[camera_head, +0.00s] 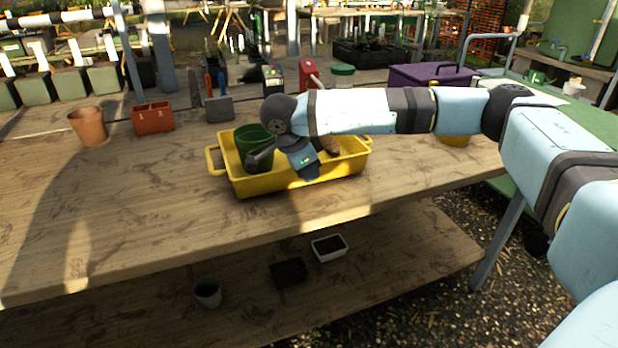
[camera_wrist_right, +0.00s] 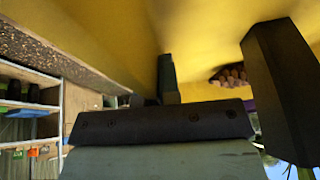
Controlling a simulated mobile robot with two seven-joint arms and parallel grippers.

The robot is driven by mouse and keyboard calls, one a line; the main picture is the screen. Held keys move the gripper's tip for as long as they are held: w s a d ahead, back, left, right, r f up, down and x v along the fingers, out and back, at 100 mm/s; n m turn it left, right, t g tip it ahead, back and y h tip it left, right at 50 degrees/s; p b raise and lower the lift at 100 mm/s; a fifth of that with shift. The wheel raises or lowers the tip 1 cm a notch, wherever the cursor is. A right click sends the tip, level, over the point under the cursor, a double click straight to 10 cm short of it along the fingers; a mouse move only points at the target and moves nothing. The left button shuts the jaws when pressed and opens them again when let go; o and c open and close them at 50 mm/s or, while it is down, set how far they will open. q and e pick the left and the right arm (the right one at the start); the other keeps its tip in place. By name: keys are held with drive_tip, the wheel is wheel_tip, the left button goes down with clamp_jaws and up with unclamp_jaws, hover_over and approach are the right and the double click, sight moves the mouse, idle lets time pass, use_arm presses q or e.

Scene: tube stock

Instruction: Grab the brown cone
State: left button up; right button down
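The brown cone (camera_head: 331,147) lies in the yellow tray (camera_head: 345,166), partly hidden behind my right wrist in the head view. In the right wrist view the cone (camera_wrist_right: 230,75) shows small and scaly, beyond the gap between the fingers and apart from them. My right gripper (camera_head: 264,154) is over the tray, near the front of a green pot (camera_head: 253,147), to the left of the cone. In the wrist view its two dark fingers (camera_wrist_right: 218,82) stand wide apart with nothing between them. My left gripper is not in view.
The green pot stands in the tray's left part. A terracotta pot (camera_head: 89,127), an orange numbered box (camera_head: 153,117) and a grey block (camera_head: 218,109) stand left of the tray. A purple box (camera_head: 432,77) stands behind. The table front (camera_head: 150,215) is clear.

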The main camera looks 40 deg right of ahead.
drive_tip(key=shift+f, duration=0.3)
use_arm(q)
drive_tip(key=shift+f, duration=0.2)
use_arm(e)
drive_tip(key=c, duration=1.8)
unclamp_jaws()
drive_tip(key=shift+f, duration=0.15)
drive_tip(key=o, duration=0.4)
drive_tip(key=shift+o, duration=0.2)
drive_tip(key=shift+a+r, duration=0.15)
drive_tip(key=shift+r, duration=0.45)
drive_tip(key=p+v, duration=0.1)
drive_tip(key=v, duration=0.2)
drive_tip(key=shift+r+p, duration=0.1)
drive_tip(key=shift+p, duration=0.2)
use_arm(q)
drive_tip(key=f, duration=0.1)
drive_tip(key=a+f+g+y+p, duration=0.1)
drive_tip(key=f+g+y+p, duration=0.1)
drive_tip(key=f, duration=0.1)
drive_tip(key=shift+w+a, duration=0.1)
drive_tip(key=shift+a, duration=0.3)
use_arm(e)
drive_tip(key=v, duration=0.8)
